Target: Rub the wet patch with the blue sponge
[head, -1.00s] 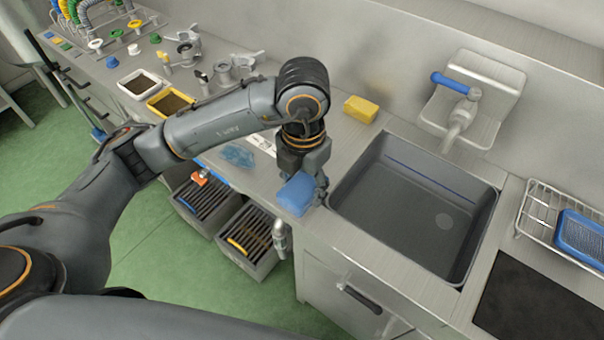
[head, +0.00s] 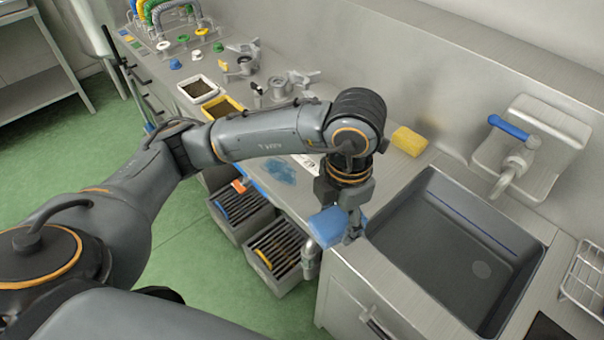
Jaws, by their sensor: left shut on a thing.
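The blue sponge (head: 327,227) is held in my left gripper (head: 342,222), which is shut on it near the left rim of the sink. The gripper's far side and part of the sponge's grip are hidden. A blue wet patch (head: 280,172) lies on the steel counter, to the left of the gripper and apart from the sponge. My right gripper is not in view.
A tap with a blue lever (head: 508,127) stands behind the sink. White and yellow trays (head: 222,106) and metal fittings stand along the counter. Slotted crates (head: 283,250) sit below the counter edge.

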